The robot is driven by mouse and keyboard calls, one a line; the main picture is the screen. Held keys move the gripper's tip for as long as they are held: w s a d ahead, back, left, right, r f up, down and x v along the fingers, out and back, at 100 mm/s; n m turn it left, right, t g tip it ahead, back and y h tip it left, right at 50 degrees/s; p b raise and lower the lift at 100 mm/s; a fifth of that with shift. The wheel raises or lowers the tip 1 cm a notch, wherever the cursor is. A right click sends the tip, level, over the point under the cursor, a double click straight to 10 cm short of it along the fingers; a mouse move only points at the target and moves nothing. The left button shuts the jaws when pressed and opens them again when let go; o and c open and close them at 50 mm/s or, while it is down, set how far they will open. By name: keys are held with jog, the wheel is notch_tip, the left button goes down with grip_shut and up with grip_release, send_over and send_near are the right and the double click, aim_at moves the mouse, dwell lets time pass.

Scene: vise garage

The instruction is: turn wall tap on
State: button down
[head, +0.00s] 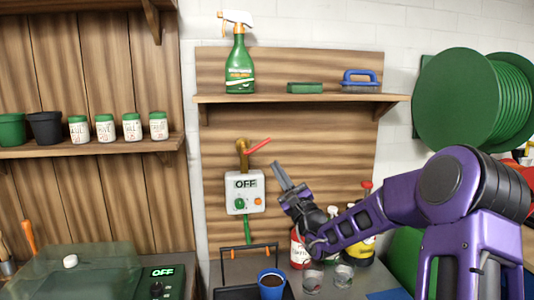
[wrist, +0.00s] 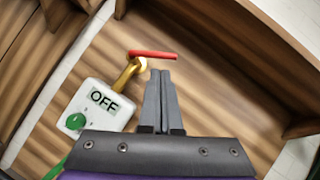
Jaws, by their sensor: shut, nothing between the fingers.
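The wall tap (head: 242,147) is a brass body with a red lever handle (head: 258,146), mounted on the wooden back panel. In the head view the lever points right and slightly up. The wrist view shows the brass tap (wrist: 128,74) with its red lever (wrist: 152,54) across the top. Below the tap is a white box (head: 244,192) with a sign reading OFF, a green knob and an orange button. My gripper (head: 279,174) is shut and empty, to the right of and a little below the lever. In the wrist view the fingertips (wrist: 160,72) appear just below the lever; contact cannot be told.
A shelf (head: 300,98) above the tap holds a green spray bottle (head: 239,62), a green sponge (head: 305,88) and a blue brush (head: 361,79). Bottles and a blue pot (head: 271,284) stand below. A green hose reel (head: 470,100) hangs at right.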

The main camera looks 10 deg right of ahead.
aim_at(262, 145)
jog(key=x, duration=0.7)
jog(key=shift+f, duration=0.1)
jog(key=shift+d+n+p, duration=0.1)
jog(key=shift+n+p, duration=0.2)
